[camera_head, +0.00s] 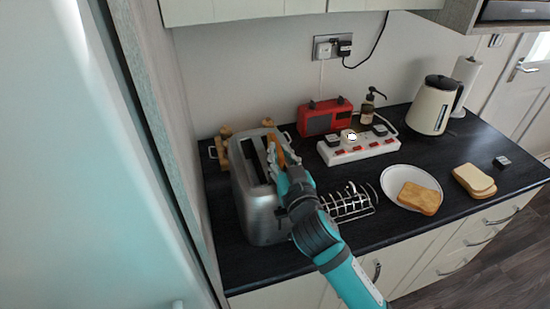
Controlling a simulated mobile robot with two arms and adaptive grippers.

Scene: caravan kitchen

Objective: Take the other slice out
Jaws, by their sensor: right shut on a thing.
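The silver toaster (257,212) stands at the left end of the dark worktop. One of its slots looks dark and empty. My right gripper (279,160) is over the toaster's right side, shut on a slice of toast (290,153). The fingers partly hide the slice, so I cannot tell whether its lower edge is still inside the slot. Another toasted slice (417,198) lies on the white plate (394,174) to the right. My left gripper is not in view.
A metal toast rack (350,204) stands between toaster and plate, close to my right arm. Behind are a white power strip (358,149), a red radio (322,118) and a pump bottle (368,110). A kettle (433,107) and pale bread slices (474,181) are at the right.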

